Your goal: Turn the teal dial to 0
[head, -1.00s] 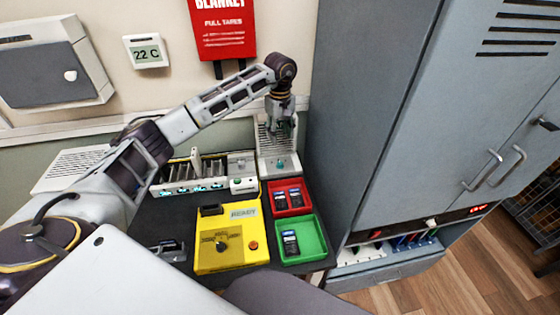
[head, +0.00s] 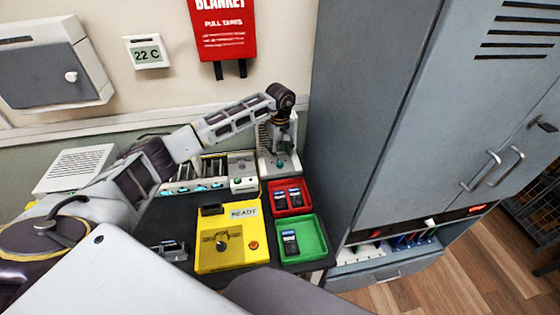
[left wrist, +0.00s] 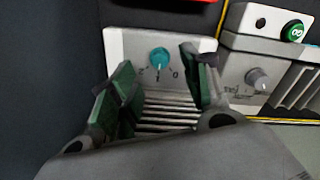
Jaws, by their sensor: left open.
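The teal dial (left wrist: 159,57) sits on the front of a white unit with a ribbed top (left wrist: 115,43). The marks 2, 1 and 0 are printed beside it; which one it points to is too small to tell surely. It also shows in the head view (head: 280,164). My left gripper (left wrist: 160,85) is open, its green-padded fingers spread over the ribbed part, with the dial beyond the gap between the fingertips and apart from them. In the head view the left gripper (head: 281,147) is just above and behind the dial. My right gripper is not in view.
A neighbouring unit has a grey knob (left wrist: 257,79) and a green button (left wrist: 295,32). A yellow box (head: 232,260) labelled READY, a red tray (head: 292,211) and a green tray (head: 318,243) with phones stand in front. A grey cabinet (head: 380,120) rises close on the right.

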